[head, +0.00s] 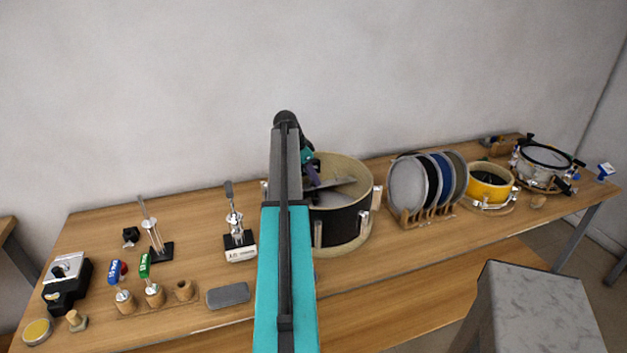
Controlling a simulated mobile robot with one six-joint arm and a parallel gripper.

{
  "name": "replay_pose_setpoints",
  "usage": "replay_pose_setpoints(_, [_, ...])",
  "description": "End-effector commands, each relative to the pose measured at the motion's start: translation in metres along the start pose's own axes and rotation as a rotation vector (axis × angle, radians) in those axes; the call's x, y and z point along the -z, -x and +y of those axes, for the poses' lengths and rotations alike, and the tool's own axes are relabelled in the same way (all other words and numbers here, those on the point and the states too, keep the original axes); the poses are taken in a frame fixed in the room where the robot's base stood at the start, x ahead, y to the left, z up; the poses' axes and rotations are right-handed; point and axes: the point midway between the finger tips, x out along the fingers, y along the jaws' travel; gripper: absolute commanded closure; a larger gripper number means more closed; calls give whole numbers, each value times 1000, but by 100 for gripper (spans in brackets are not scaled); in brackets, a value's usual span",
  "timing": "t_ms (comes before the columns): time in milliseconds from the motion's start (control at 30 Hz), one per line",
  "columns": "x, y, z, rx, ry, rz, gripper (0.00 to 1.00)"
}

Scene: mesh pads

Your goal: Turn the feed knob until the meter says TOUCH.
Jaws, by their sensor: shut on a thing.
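My arm reaches forward over the table to a large black drum shell with a pale wooden rim (352,226). My gripper (313,180) is at the drum's open top, mostly hidden behind my own arm. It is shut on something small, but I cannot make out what. A grey flat piece (345,188) shows inside the shell, beside the gripper. The feed knob and the meter cannot be made out in this view, and no reading is legible.
To the right stand a rack of round drumheads (427,185), a yellow drum (490,182) and a white-topped drum (545,157). To the left are a small stand with a lever (238,235), wooden holders with coloured-handled tools (153,290) and a grey case (228,295).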

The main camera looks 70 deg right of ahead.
Motion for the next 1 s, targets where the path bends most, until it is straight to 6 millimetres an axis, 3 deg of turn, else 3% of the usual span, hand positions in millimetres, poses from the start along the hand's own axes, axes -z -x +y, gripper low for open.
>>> replay_pose_setpoints(300, [0, 1, -4, -57, -147, 0, 96])
replay_pose_setpoints(833, [-1, 2, -4, -68, -176, -1, 96])
replay_pose_setpoints(867, [-1, 2, -4, -68, -176, -1, 69])
replay_pose_setpoints(933, [-1, 2, -3, -69, -176, -1, 57])
replay_pose_setpoints(1000, [0, 1, -3, -69, -176, -1, 55])
